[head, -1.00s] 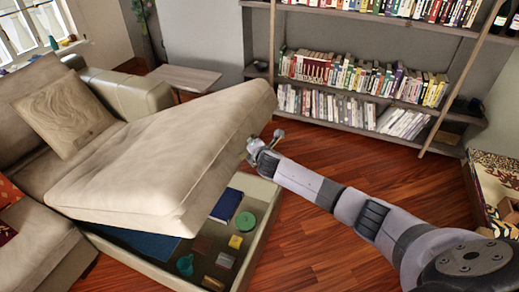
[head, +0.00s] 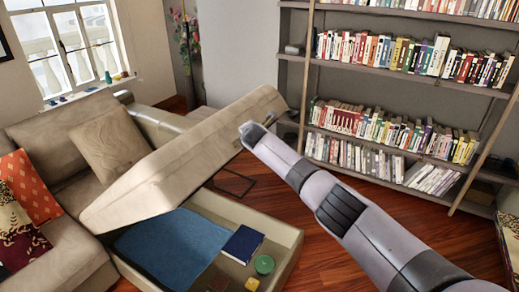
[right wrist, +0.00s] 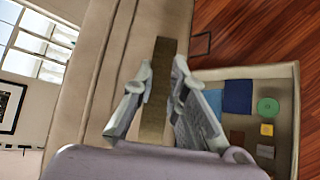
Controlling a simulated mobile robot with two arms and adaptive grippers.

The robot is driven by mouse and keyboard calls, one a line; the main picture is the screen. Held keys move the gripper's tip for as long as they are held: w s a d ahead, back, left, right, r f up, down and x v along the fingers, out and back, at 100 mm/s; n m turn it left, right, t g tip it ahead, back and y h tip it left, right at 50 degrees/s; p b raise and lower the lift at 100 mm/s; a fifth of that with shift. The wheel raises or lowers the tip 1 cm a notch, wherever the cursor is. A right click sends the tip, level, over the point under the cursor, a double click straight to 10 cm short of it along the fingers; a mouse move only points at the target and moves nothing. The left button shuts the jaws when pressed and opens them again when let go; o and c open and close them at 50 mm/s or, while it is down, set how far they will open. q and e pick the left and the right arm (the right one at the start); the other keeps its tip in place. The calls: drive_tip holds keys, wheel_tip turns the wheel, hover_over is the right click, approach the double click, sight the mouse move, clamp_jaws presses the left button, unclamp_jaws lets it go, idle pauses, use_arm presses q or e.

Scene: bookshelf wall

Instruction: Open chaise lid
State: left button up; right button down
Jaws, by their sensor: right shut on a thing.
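The beige chaise lid (head: 195,150) is tilted up, its right end high above the storage box and its left end low by the sofa. The open storage box (head: 285,240) below shows its contents. My right gripper (head: 258,128) is at the raised right edge of the lid, its fingers mostly hidden in the head view. In the right wrist view, the fingers (right wrist: 163,68) are on either side of a brown strip (right wrist: 155,115) on the lid (right wrist: 105,70) and hold it. My left gripper is not in view.
In the box lie a blue cloth (head: 175,245), a dark blue book (head: 243,244), a green round item (head: 264,264) and a yellow block (head: 252,284). A bookshelf (head: 400,90) stands behind. Wood floor (head: 330,225) is clear to the right of the box.

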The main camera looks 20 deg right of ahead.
drive_tip(key=shift+w+a+r, duration=0.35)
drive_tip(key=shift+a+r, duration=0.05)
drive_tip(key=shift+r, duration=0.25)
drive_tip(key=shift+w+a+r, duration=0.35)
drive_tip(key=shift+a+r, duration=0.05)
drive_tip(key=shift+r, duration=0.25)
drive_tip(key=c, duration=1.6)
unclamp_jaws()
drive_tip(key=shift+f, duration=0.1)
drive_tip(key=shift+d, duration=0.1)
drive_tip(key=v, duration=1.2)
drive_tip(key=shift+r, duration=0.2)
